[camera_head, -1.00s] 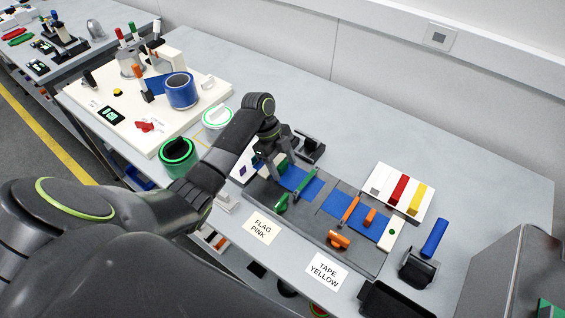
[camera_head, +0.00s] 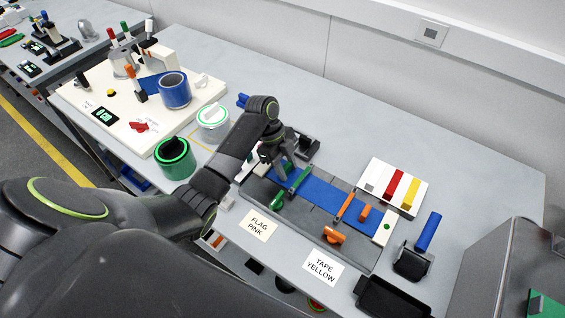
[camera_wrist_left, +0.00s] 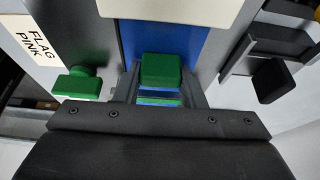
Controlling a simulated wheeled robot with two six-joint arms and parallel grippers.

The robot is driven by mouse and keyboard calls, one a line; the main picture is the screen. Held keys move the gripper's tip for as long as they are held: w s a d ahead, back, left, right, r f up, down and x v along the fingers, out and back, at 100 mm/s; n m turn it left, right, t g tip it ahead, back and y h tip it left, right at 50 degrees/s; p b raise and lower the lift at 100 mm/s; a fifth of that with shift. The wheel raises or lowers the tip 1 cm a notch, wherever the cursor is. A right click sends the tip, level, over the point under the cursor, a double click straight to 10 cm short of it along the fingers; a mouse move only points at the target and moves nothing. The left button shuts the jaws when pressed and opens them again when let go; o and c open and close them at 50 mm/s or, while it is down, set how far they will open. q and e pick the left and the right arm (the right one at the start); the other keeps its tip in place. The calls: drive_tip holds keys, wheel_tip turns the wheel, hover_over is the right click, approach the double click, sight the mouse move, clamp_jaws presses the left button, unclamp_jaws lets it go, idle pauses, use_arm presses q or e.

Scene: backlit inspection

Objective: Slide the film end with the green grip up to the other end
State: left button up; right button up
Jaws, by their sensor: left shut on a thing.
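The blue film (camera_head: 321,193) lies along a dark grey fixture on the bench. It looks unbroken between the green bar (camera_head: 301,178) and the orange bar (camera_head: 345,206); I cannot tell whether its two ends touch or overlap. The other end carries an orange grip (camera_head: 364,214). My left gripper (camera_head: 281,171) is at the fixture's left part, low over the film. In the left wrist view its fingers are shut on the green grip (camera_wrist_left: 161,70), which sits on the blue film. The gripper hides this grip in the head view. My right gripper is not in view.
A green knob (camera_head: 277,202) and an orange knob (camera_head: 334,235) stand along the fixture's near side. A white tray (camera_head: 377,188) with coloured strips lies behind it. A blue-handled roller (camera_head: 428,232) is at right.

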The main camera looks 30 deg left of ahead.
use_arm(q)
drive_tip(key=o, duration=1)
drive_tip(key=shift+d, duration=0.1)
drive_tip(key=p+v, duration=0.4)
drive_tip(key=v, duration=1.3)
drive_tip(key=shift+r, duration=0.2)
